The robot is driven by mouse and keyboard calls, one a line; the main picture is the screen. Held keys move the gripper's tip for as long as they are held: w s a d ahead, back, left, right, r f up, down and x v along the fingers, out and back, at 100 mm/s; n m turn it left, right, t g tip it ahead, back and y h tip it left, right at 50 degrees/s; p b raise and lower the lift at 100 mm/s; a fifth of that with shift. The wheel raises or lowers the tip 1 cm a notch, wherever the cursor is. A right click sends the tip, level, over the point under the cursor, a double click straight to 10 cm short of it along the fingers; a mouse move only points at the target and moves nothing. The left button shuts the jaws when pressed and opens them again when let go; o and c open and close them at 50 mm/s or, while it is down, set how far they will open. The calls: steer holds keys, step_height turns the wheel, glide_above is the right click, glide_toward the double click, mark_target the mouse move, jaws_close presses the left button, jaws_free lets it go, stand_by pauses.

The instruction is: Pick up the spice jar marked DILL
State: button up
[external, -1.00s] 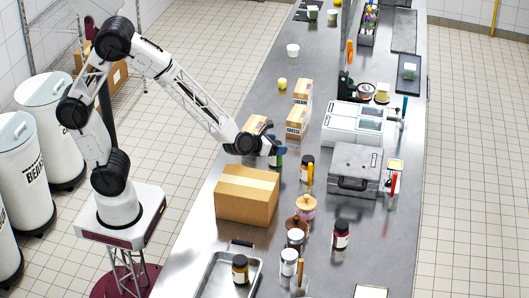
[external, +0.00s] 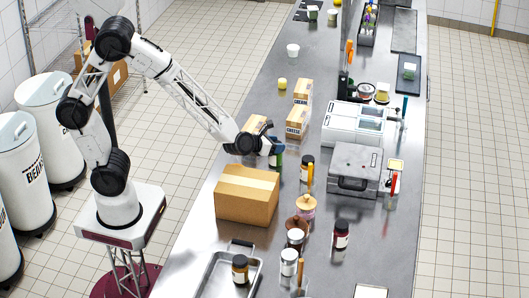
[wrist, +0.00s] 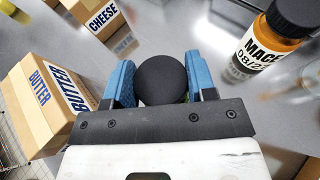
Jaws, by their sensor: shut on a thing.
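A jar with a round black lid (wrist: 163,80) stands between the two blue fingers of my gripper (wrist: 162,84) in the wrist view. The fingers press on it from both sides. In the external view my gripper (external: 277,147) is low over the counter, and the green lower part of the jar (external: 277,162) shows beneath it. I cannot read this jar's label, as it is hidden in both views. It seems to be at counter height; I cannot tell whether it touches the surface.
A jar marked MACE (wrist: 270,45) stands close on the right in the wrist view. A BUTTER box (wrist: 50,95) is on the left, with a CHEESE box (wrist: 95,15) beyond. A large cardboard box (external: 247,195) stands just in front of my gripper in the external view.

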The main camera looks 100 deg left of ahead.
steer(key=shift+r, duration=0.15)
steer(key=shift+r, duration=0.4)
step_height(320, 180, up, 3)
steer(key=shift+f, duration=0.1)
steer(key=s+d, duration=0.2)
steer(key=s, duration=0.5)
steer(key=s+d+r, duration=0.1)
steer(key=s+d, duration=0.2)
steer(key=s, duration=0.5)
steer(key=shift+d, duration=0.35)
steer(key=shift+r, duration=0.1)
